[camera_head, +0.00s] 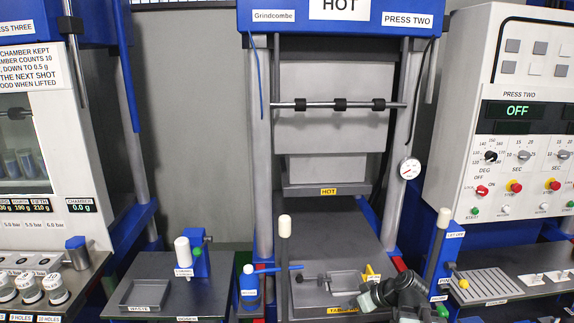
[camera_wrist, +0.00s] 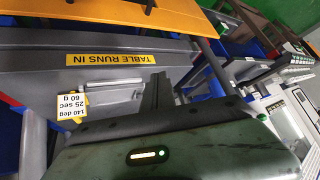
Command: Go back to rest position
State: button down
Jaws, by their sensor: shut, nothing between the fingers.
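My gripper (camera_head: 360,300) is at the lower middle of the head view, just in front of the table of press two (camera_head: 330,240). It is shut and empty. In the wrist view the dark fingers (camera_wrist: 155,95) stick up beyond my grey wrist housing. Behind them is a grey panel with a yellow "TABLE RUNS IN" label (camera_wrist: 110,59). A small paper tag (camera_wrist: 72,105) reading "140 deg, 25 sec, 60 g" shows left of the fingers. In the head view the shallow tray (camera_head: 332,283) on the press front is partly beside my gripper.
A control cabinet (camera_head: 510,110) reading "OFF" stands at right above a dark bench (camera_head: 515,275). A white-knobbed lever (camera_head: 285,228) stands left of the press table.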

jog(key=s+a+f+g+h, duration=0.1)
jog(key=s+a+f+g, duration=0.2)
jog(key=a, duration=0.6)
jog(key=s+d+f+m+g+h, duration=0.3)
jog(key=s+d+m+h, duration=0.1)
jog(key=s+m+h, duration=0.1)
jog(key=shift+s+d+f+m, duration=0.15)
jog(key=shift+s+d+m, duration=0.15)
jog(key=shift+s+m, duration=0.4)
